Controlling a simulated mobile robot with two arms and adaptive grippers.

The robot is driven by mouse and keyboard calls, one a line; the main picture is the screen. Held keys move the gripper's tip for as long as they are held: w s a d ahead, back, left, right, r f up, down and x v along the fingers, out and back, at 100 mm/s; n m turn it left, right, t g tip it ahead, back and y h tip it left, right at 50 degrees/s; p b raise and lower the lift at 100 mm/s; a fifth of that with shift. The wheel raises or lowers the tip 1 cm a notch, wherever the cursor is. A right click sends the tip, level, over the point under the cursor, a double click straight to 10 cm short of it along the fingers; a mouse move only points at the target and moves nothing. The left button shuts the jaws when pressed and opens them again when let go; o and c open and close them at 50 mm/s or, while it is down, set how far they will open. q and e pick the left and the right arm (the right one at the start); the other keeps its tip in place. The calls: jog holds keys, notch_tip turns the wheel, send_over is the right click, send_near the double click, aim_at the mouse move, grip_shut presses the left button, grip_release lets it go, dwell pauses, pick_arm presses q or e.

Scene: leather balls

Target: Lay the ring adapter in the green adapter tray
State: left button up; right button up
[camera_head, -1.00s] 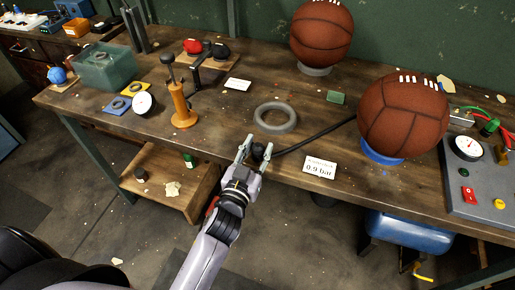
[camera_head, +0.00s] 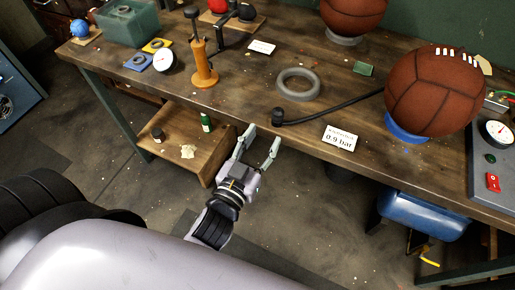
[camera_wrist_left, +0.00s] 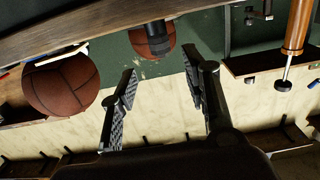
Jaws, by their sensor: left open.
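My left gripper (camera_head: 257,148) is open and empty, just off the table's front edge. Its two fingers stand apart in the left wrist view (camera_wrist_left: 160,100). The black end of a hose (camera_head: 278,118) lies near that edge, just beyond the fingertips. The green tray, a translucent bin (camera_head: 150,28), stands at the back left, with a ring-like piece (camera_head: 122,10) in it. Rings lie on a blue square (camera_head: 138,63) and a yellow square (camera_head: 156,45) in front of it. A larger grey ring (camera_head: 298,72) lies mid-table. I cannot tell which is the ring adapter. My right gripper is not in view.
An orange hand pump (camera_head: 203,72) and a round white gauge (camera_head: 164,61) stand on the left. A leather ball (camera_head: 433,90) sits on a blue ring at right, another ball (camera_head: 352,14) behind. A pressure card (camera_head: 340,137) lies near the front edge.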

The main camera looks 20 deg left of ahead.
pick_arm(q)
jog(key=shift+s, duration=1.1)
